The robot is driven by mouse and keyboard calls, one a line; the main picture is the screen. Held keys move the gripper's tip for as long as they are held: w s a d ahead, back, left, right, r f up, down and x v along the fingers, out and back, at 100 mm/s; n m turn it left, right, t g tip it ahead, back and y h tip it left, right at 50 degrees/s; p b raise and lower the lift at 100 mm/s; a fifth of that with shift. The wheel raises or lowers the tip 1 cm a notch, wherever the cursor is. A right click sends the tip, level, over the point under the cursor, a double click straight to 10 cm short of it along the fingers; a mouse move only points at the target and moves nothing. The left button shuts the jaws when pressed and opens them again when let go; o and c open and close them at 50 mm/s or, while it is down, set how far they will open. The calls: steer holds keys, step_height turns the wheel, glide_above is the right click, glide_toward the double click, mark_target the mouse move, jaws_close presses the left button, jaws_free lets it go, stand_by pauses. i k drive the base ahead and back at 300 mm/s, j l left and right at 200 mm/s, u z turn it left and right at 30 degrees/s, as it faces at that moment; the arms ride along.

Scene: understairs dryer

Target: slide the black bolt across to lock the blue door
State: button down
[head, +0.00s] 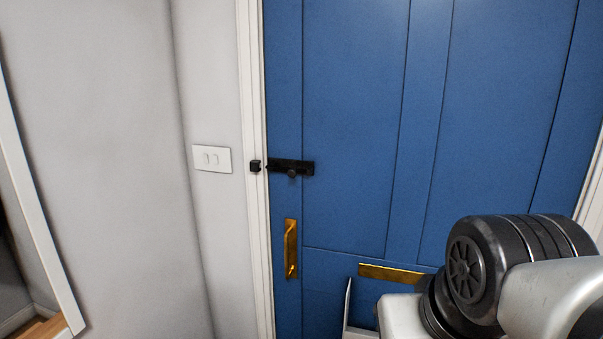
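The blue door (345,120) fills the middle and right of the head view and looks closed in its white frame. The black bolt (291,167) is mounted flat on the door near its left edge, with a small round knob (292,173) on its lower middle. A black catch (255,166) sits on the white door frame to the left. A narrow gap shows between the bolt's left end and the catch. My arm shows at the lower right, apart from the bolt. My gripper's fingertips are not in view.
A brass pull handle (291,249) stands upright on the door below the bolt. A brass plate (390,273) lies lower right, partly hidden by my arm. A white switch plate (212,159) is on the wall left of the frame. The space before the bolt is clear.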

mark_target(292, 172)
steer(key=i+l+u, duration=0.1)
steer(key=i, duration=0.25)
steer(key=i+l, duration=0.1)
steer(key=i, duration=0.25)
steer(key=u, duration=1.6)
